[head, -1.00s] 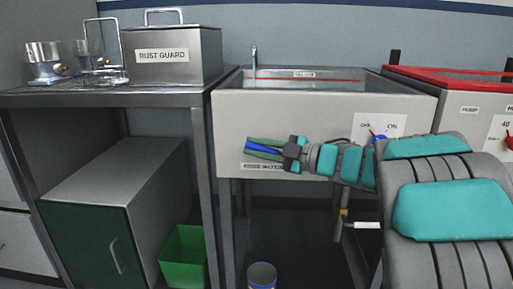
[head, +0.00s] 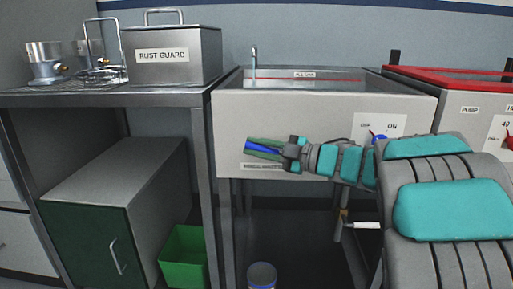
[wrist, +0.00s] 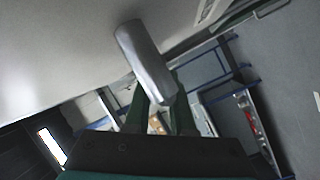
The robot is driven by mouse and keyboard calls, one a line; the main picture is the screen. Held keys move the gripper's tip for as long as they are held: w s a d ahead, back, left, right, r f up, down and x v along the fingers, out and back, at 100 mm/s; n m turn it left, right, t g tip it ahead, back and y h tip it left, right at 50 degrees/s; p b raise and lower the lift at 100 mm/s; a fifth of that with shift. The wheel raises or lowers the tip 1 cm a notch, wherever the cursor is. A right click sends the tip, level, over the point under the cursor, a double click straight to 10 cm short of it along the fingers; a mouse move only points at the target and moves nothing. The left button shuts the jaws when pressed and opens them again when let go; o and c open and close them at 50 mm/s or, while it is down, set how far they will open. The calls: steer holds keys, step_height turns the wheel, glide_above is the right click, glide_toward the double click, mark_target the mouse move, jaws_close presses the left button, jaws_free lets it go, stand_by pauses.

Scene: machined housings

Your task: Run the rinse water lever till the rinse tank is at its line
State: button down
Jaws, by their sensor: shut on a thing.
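The rinse tank (head: 320,112) is a pale basin with a red line (head: 310,80) and a small label on its inner back wall. Water shows inside near that line; I cannot tell the exact level. A thin tap (head: 254,58) stands at its back left; no stream is clear. My gripper (head: 262,149) is at the tank's front, its green fingers around a blue bar, above a small, partly hidden label (head: 263,167). In the wrist view, my gripper (wrist: 158,108) is shut on the lever (wrist: 145,58), a grey rounded handle beside the pale wall.
An OFF/ON panel (head: 378,126) with a blue knob is on the tank's front right, partly behind my arm. A red-rimmed tank (head: 450,75) stands at right. A steel table holds the rust guard box (head: 180,58). A green bin (head: 183,257) and a can (head: 262,275) stand below.

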steer(key=shift+p, duration=0.4)
steer(key=shift+f+h+p, duration=0.1)
steer(key=shift+h+p, duration=0.3)
steer(key=shift+a+f+n+h+p, duration=0.1)
steer(key=shift+f+n+h+p, duration=0.3)
steer(key=shift+p, duration=0.45)
steer(key=shift+f+g+h+p, duration=0.4)
steer(key=shift+f+h+p, duration=0.2)
steer(key=shift+p, duration=0.05)
steer(key=c, duration=0.8)
jaws_free()
steer(key=shift+o, duration=0.2)
steer(key=v, duration=0.7)
steer(key=shift+s+d+r, duration=0.15)
steer(key=shift+d+r, duration=0.05)
steer(key=shift+d, duration=0.1)
